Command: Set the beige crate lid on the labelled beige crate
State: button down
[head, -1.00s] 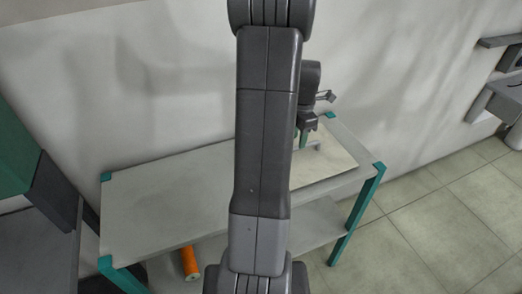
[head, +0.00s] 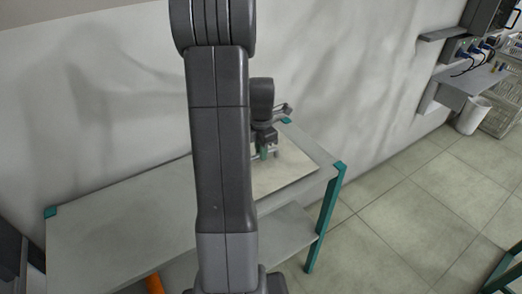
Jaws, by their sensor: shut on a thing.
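The beige crate lid (head: 290,172) shows as a flat pale panel at the right end of the grey table. My arm hides its left part. My gripper (head: 265,153) is over the lid, pointing down, and is shut on it near its middle, at what looks like a small raised handle. I cannot tell whether the lid rests on the tabletop or hangs just above it. The labelled beige crate is not visible in this view.
The grey table (head: 120,222) with teal corners stands against the wall; its visible left top is bare. An orange cylinder (head: 155,284) is low at the table's front. Open tiled floor (head: 410,215) lies to the right. A white bin (head: 472,116) stands at the far right.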

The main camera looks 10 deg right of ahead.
jog(key=shift+r+p, duration=1.9)
jog(key=shift+r, duration=0.7)
jog(key=shift+f, duration=0.15)
